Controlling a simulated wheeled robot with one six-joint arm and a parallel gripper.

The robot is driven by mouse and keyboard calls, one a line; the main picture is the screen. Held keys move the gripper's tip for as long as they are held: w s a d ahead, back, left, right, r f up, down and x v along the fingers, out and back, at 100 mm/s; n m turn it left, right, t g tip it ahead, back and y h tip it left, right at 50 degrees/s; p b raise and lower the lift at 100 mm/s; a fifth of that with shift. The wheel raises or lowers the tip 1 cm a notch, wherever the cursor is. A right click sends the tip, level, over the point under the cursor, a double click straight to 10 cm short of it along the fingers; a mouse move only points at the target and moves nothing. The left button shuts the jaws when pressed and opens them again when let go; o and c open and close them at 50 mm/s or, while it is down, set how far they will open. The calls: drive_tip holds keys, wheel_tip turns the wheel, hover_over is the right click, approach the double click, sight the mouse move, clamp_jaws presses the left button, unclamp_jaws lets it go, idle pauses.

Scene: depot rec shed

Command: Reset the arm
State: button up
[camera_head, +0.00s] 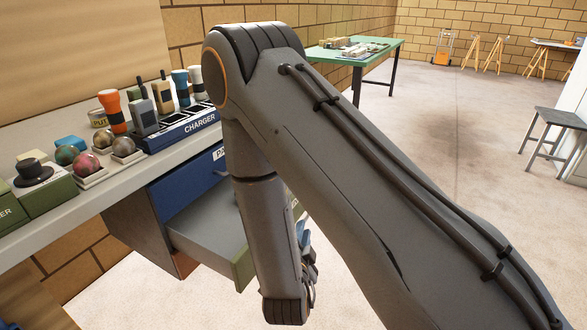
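My arm fills the middle of the head view, rising from the lower right to an elbow at the upper left. From there its forearm hangs down in front of the open drawer (205,235). The wrist end is low in the middle of the picture. Parts of what seems to be my gripper (309,272) show just right of the wrist. Its fingertips are hidden, so I cannot tell whether it is open or holds anything.
A long bench (75,205) at left bears a charger (190,128) with radios and torches, several balls and green boxes. The open drawer juts out below it. A green table (385,50) stands behind, a grey stool (555,120) at right. The middle floor is clear.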

drive_tip(key=s+d+r+n+g+y+p, duration=0.2)
drive_tip(key=s+r+n+g+p, duration=0.15)
drive_tip(key=r+g, duration=0.2)
drive_tip(key=s+d+r+n+g+y+p, duration=0.2)
drive_tip(key=d+r+n+g+p, duration=0.15)
drive_tip(key=r, duration=0.25)
drive_tip(key=s+d+r+n+g+p, duration=0.1)
drive_tip(key=s+d+r+n+g, duration=0.1)
drive_tip(key=s+d+r, duration=0.1)
drive_tip(key=s+d+r+n+g+p, duration=0.1)
drive_tip(key=s+r, duration=0.3)
drive_tip(key=s, duration=0.4)
drive_tip(key=s+d+r+n+g+h, duration=0.1)
drive_tip(key=s+d+r+n+g, duration=0.2)
drive_tip(key=s, duration=0.3)
drive_tip(key=shift+d+r+n+p, duration=0.4)
drive_tip(key=shift+d+r, duration=0.45)
